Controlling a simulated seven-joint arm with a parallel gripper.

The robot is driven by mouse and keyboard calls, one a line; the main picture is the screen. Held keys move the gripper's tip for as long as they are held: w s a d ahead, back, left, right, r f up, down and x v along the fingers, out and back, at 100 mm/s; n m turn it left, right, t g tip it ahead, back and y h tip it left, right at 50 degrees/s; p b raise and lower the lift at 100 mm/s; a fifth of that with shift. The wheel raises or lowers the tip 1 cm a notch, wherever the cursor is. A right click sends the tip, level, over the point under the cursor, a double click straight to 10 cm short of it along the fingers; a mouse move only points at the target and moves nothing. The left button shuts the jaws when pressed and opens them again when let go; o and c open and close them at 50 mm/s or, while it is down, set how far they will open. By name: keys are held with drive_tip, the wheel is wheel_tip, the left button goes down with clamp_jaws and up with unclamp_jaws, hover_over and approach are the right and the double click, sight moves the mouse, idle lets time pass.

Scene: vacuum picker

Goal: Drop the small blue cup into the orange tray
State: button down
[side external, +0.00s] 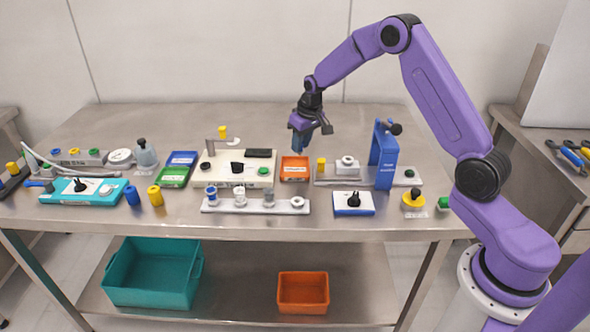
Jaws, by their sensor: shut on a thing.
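My gripper (301,127) is shut on the small blue cup (299,142), which hangs below its dark fingers. The fingers partly hide the cup's upper part. The cup is in the air, just above the far side of a small orange tray (294,177) on the steel table.
A blue arch-shaped stand (385,160) rises right of the tray, and a pale board (222,177) with small parts lies to its left. A white rack (255,207) stands in front. An orange bin (302,306) and a teal bin (150,290) sit on the lower shelf.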

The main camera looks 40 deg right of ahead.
drive_tip(key=c, duration=0.8)
unclamp_jaws()
drive_tip(key=v, duration=1.7)
drive_tip(key=shift+s+r, duration=0.15)
